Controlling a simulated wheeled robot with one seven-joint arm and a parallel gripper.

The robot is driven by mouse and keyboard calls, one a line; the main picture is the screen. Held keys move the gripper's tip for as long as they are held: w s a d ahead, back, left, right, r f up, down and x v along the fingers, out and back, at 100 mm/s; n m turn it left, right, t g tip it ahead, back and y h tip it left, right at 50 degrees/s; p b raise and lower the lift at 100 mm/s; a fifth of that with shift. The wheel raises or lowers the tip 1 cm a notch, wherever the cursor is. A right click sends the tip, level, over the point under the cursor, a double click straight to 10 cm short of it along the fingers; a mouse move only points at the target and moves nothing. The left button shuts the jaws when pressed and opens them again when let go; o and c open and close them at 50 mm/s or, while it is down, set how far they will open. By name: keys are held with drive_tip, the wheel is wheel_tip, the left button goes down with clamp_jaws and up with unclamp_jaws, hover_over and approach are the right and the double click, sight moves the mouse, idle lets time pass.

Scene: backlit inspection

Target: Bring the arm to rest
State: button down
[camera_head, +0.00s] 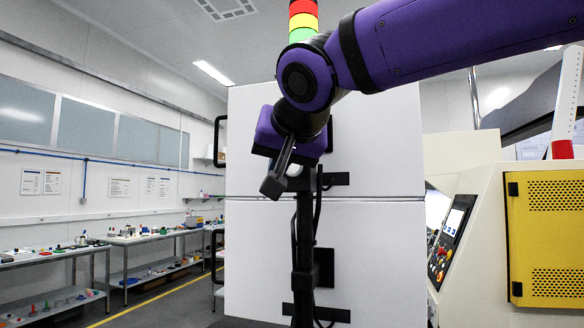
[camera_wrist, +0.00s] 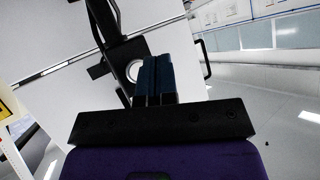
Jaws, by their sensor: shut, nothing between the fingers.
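My gripper (camera_head: 271,187) hangs at the end of my purple arm, tilted down and to the left in the head view. In the wrist view my gripper (camera_wrist: 156,62) shows its two blue-grey fingers side by side, shut with nothing between them. Behind it stand large white panels (camera_head: 385,245) with a black upright stand (camera_head: 305,250) in front of them. A round white disc (camera_wrist: 134,70) shows just beside the fingers in the wrist view; the gap between them cannot be judged.
A machine with a yellow vented panel (camera_head: 545,240) and a button console (camera_head: 447,243) stands on the right. Benches (camera_head: 125,240) with small items line the left wall. A red, yellow and green signal light (camera_head: 303,20) rises behind my arm. Floor on the left is open.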

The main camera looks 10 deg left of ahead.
idle(0.4)
drive_tip(key=s+d+f+m+g+h, duration=0.1)
drive_tip(key=d+f+h, duration=0.35)
drive_tip(key=d, duration=1.05)
drive_tip(key=d+f+m+g+h, duration=0.1)
drive_tip(key=d+f, duration=0.6)
drive_tip(key=d, duration=0.7)
drive_tip(key=s+d+f+m+g+h, duration=0.1)
drive_tip(key=s+d+f+m+g, duration=0.1)
drive_tip(key=s+d+f, duration=1.3)
drive_tip(key=shift+s+d+g, duration=0.15)
drive_tip(key=shift+s+g, duration=0.1)
drive_tip(key=shift+g, duration=0.35)
